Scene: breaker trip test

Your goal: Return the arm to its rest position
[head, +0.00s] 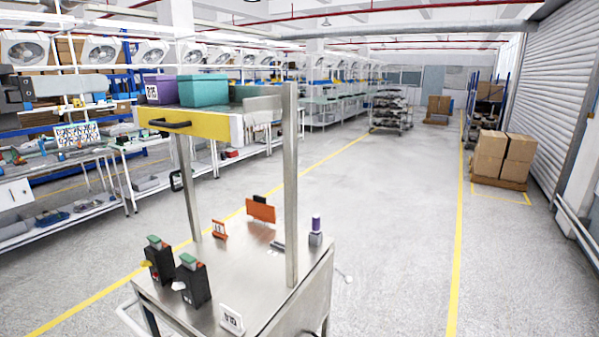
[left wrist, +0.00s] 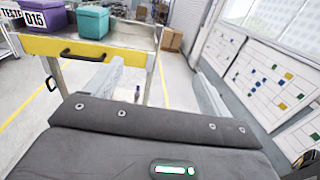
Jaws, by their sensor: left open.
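My left gripper (head: 98,84) is at the far left of the head view, left of the cart's raised shelf. In the left wrist view its two grey fingers (left wrist: 158,76) stand wide apart with nothing between them. Two black breaker-like devices (head: 160,262) with green tops stand upright on the metal cart (head: 235,275), one nearer (head: 193,283). My left gripper is well apart from them. My right gripper is in neither view.
The raised shelf has a yellow drawer (head: 185,124), a purple bin (head: 160,89) and a teal bin (head: 203,90). Metal posts (head: 290,190) hold it up. An orange holder (head: 260,209) and a purple-topped item (head: 315,231) stand on the cart. Open floor (head: 400,220) lies to the right.

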